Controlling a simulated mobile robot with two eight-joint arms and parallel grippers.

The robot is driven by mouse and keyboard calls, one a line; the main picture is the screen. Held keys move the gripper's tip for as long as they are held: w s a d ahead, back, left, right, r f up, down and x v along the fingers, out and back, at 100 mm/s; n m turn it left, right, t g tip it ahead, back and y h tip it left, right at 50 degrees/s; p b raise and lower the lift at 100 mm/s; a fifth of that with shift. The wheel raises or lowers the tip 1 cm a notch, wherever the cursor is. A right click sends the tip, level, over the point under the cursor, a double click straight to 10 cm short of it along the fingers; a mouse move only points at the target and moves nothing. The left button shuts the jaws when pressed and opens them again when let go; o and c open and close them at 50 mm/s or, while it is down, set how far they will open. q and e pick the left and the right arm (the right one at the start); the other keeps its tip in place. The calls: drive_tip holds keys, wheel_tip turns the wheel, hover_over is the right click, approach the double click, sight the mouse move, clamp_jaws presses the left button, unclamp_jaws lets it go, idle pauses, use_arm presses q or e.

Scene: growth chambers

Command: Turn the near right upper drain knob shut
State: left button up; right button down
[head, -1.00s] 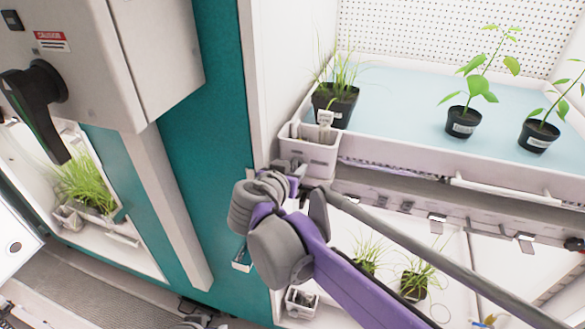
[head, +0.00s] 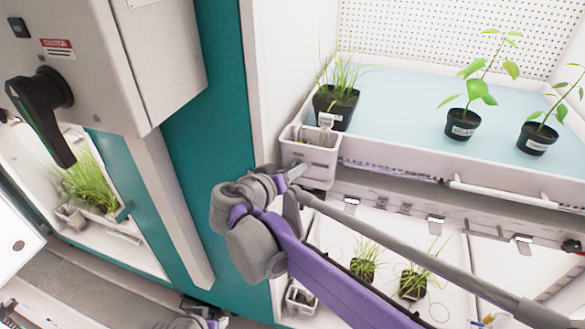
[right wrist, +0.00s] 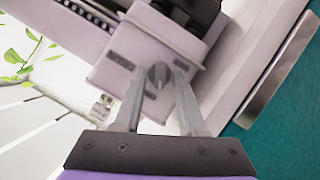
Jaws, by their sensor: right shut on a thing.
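The drain knob (right wrist: 158,75) is a small grey pointed knob on the front of a white box, seen in the right wrist view. My right gripper (right wrist: 157,80) is closed around it, with one finger on each side. In the head view the right gripper (head: 293,172) is at the front of the white box (head: 312,170), at the left end of the upper tray (head: 400,170). The knob is hidden there by my gripper and wrist.
Potted plants stand on the upper tray, among them a grass pot (head: 336,103) behind the box. More grass pots (head: 365,268) stand on the shelf below. A teal wall post (head: 210,130) and a grey switch box (head: 160,60) are close on the left.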

use_arm(q)
drive_tip(key=shift+s+f+b, duration=0.25)
drive_tip(key=shift+f+b, duration=0.25)
drive_tip(key=shift+f, duration=0.2)
drive_tip(key=shift+s+f+b, duration=0.25)
drive_tip(key=shift+f+b, duration=0.2)
drive_tip(key=shift+f, duration=0.2)
use_arm(e)
drive_tip(key=shift+a+f+n+t+h, duration=0.2)
drive_tip(key=shift+n+h, duration=0.6)
drive_tip(key=shift+n, duration=0.85)
drive_tip(key=shift+d+f+n+t+h, duration=0.15)
drive_tip(key=shift+n+t+h, duration=0.2)
drive_tip(key=shift+n+h, duration=0.85)
drive_tip(key=shift+a+f+n+t+h, duration=0.15)
drive_tip(key=shift+a+n+t+h, duration=0.2)
drive_tip(key=shift+n, duration=1.7)
drive_tip(key=shift+d, duration=0.15)
drive_tip(key=c, duration=0.9)
unclamp_jaws()
